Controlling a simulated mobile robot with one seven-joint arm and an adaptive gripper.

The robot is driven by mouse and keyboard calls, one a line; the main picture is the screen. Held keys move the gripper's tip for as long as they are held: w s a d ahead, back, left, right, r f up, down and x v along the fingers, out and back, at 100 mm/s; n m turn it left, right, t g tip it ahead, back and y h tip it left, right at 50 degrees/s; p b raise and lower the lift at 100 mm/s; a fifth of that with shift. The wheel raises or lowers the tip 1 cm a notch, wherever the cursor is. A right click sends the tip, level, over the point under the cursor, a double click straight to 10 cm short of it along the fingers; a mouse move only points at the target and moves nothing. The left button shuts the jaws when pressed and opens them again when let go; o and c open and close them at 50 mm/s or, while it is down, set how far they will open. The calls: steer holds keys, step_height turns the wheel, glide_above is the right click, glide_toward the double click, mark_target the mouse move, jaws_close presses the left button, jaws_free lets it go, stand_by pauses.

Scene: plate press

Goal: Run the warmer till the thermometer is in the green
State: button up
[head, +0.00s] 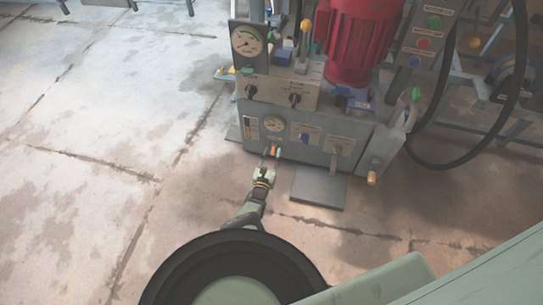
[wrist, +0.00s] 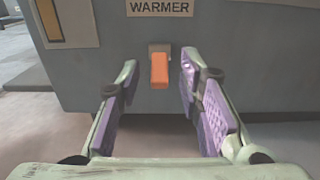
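The orange warmer switch (wrist: 159,71) sticks out of the grey panel under a WARMER label (wrist: 160,8) in the wrist view. It points toward me and slightly down. My gripper (head: 271,152) is open at the front of the machine, one finger on each side of the switch, with visible gaps to it.
A larger gauge (head: 246,41) with a green arc stands higher on the machine. Black knobs (head: 295,99), a red motor (head: 357,40) and a button box (head: 427,35) are above and right. A grey plate (head: 319,188) lies below. The floor at left is clear.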

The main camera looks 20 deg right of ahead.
steer(key=shift+c, duration=0.3)
jaws_close()
steer(key=shift+r, duration=0.1)
